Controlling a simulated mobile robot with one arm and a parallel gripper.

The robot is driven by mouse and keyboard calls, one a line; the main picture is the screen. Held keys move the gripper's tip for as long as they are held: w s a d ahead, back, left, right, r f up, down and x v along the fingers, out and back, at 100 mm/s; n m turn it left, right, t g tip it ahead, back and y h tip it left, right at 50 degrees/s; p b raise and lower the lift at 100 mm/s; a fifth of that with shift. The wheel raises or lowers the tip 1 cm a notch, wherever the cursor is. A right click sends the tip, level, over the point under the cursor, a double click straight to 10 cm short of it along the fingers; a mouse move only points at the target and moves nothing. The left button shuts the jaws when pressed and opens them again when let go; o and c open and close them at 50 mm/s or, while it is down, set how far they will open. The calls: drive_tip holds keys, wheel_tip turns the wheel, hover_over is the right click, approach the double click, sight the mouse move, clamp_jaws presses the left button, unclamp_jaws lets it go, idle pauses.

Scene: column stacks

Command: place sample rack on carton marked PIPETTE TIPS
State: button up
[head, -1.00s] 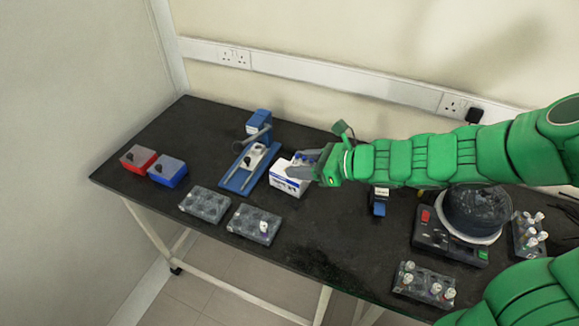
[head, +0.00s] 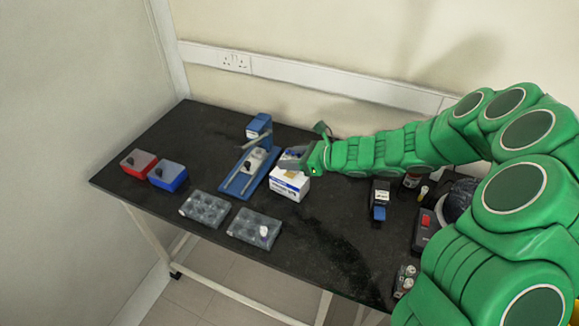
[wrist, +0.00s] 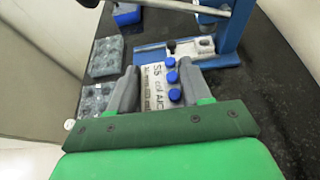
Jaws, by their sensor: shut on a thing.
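My gripper (head: 293,157) is shut on a small rack with blue-capped tubes, which I take to be the sample rack. In the wrist view three blue caps (wrist: 172,78) stand in a row between the two grey fingers (wrist: 158,88). A pale lettered surface shows beside the caps; I cannot tell whether it is rack or carton. In the head view a white carton (head: 290,186) with blue print stands directly below my gripper. Its marking is too small to read. The fingers hide most of the rack, and I cannot tell whether it touches the carton.
A blue stand with a rod (head: 246,172) is close left of the carton. Two clear racks (head: 205,208) (head: 254,228) lie in front. A red bin (head: 138,163) and a blue bin (head: 167,176) are far left. A blue-and-black device (head: 379,200) stands right.

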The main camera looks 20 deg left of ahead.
sight(290, 174)
drive_tip(key=shift+w+a+f, duration=0.3)
drive_tip(key=shift+w+f, duration=0.05)
drive_tip(key=shift+f, duration=0.25)
drive_tip(key=shift+w+a+f, duration=0.25)
drive_tip(key=shift+w+f, duration=0.05)
drive_tip(key=shift+f, duration=1.65)
drive_tip(key=shift+f, duration=0.1)
drive_tip(key=o, duration=1.1)
drive_tip(key=shift+c, duration=0.2)
drive_tip(key=shift+d, duration=0.1)
drive_tip(key=v, duration=1.2)
drive_tip(key=shift+s+r, duration=0.1)
drive_tip(key=shift+r, duration=0.15)
